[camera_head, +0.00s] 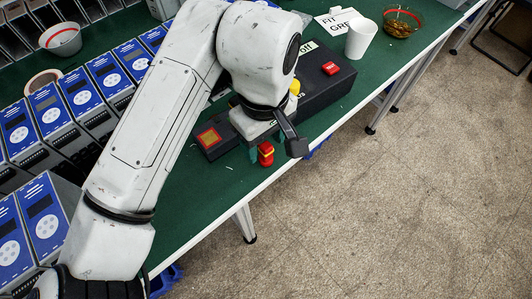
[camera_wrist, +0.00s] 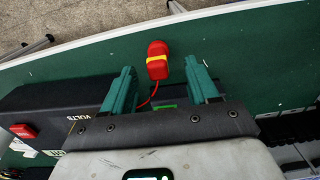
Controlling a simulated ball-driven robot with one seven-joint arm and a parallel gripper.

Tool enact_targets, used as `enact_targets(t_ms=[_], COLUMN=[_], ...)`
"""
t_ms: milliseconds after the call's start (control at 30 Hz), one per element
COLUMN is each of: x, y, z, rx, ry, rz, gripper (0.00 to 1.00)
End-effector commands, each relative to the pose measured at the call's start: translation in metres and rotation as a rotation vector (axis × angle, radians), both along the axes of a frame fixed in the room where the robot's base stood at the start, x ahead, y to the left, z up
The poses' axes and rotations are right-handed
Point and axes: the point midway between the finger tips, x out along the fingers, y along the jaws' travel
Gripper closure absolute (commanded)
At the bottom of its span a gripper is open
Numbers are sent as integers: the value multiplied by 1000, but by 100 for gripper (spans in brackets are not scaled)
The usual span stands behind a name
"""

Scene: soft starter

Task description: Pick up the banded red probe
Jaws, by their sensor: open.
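The banded red probe (camera_head: 265,148) is a short red piece with a yellow band, on the green bench top near its front edge. In the wrist view the probe (camera_wrist: 158,68) shows in the gap between the fingers, around and past the tips, apart from both. A thin red lead runs from it back toward my gripper. My gripper (camera_wrist: 161,82) has two teal fingers spread wide with nothing between them touching. In the head view my gripper (camera_head: 264,152) is mostly hidden by my wrist, its fingers low beside the probe. Its exact height is unclear.
A black box (camera_head: 318,92) with a red piece (camera_head: 330,68) on top stands close by. A dark device with an orange panel (camera_head: 209,138) lies left of my gripper. A white cup (camera_head: 361,38), a bowl (camera_head: 402,22) and several blue-fronted units (camera_head: 47,107) stand farther off.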

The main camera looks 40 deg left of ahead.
Motion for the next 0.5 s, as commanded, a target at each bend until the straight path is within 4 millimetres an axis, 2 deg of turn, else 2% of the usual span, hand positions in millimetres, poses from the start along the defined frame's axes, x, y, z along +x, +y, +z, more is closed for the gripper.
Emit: enact_targets(t_ms=[200,500], x=[1,1], y=[-1,-1], z=[-30,-37], rx=[0,1], ry=[1,-1], rz=[1,0], gripper=[41,41])
